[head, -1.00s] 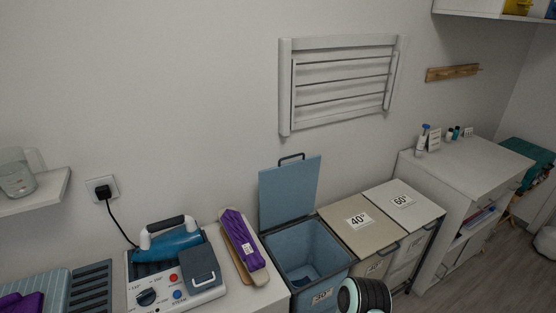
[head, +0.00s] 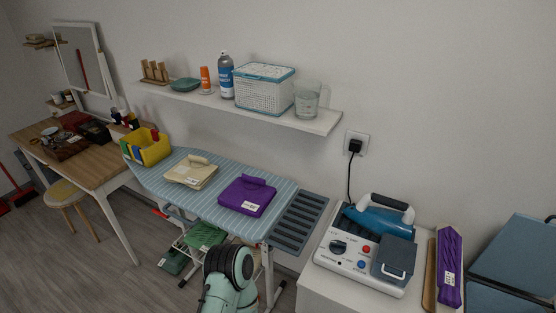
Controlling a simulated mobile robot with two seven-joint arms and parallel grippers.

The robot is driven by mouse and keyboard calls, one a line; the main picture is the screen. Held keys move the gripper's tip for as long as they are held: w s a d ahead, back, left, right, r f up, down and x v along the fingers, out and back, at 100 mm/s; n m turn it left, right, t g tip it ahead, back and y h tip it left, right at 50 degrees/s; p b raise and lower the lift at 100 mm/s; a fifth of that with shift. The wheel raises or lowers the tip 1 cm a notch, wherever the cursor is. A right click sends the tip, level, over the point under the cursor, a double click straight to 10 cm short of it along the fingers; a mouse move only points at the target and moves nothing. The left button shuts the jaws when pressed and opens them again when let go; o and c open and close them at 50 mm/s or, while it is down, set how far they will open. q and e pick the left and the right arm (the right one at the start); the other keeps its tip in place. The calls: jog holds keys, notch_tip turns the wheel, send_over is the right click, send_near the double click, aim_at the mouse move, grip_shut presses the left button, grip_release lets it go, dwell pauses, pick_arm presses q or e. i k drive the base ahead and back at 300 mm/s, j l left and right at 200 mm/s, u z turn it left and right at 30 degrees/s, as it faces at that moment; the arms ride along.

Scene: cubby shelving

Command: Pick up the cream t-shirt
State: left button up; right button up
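A folded cream t-shirt (head: 191,171) with a small white label lies flat on the blue striped ironing board (head: 150,184), left of centre in the head view. A folded purple garment (head: 247,195) lies just to its right on the same board. Part of one of my arms shows at the bottom, in front of the board and apart from the t-shirt. Neither of my grippers' fingers can be seen.
A yellow bin (head: 152,150) stands on the board left of the t-shirt. A steam iron station (head: 368,250) stands to the right. A wall shelf (head: 300,118) with a white basket (head: 264,92) hangs above. A wooden desk (head: 95,172) and stool (head: 64,191) are at left.

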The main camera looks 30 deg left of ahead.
aim_at(196, 172)
jog(key=u, duration=1.85)
jog(key=i+j+u, duration=0.1)
jog(key=i+j, duration=0.1)
jog(key=j, duration=0.1)
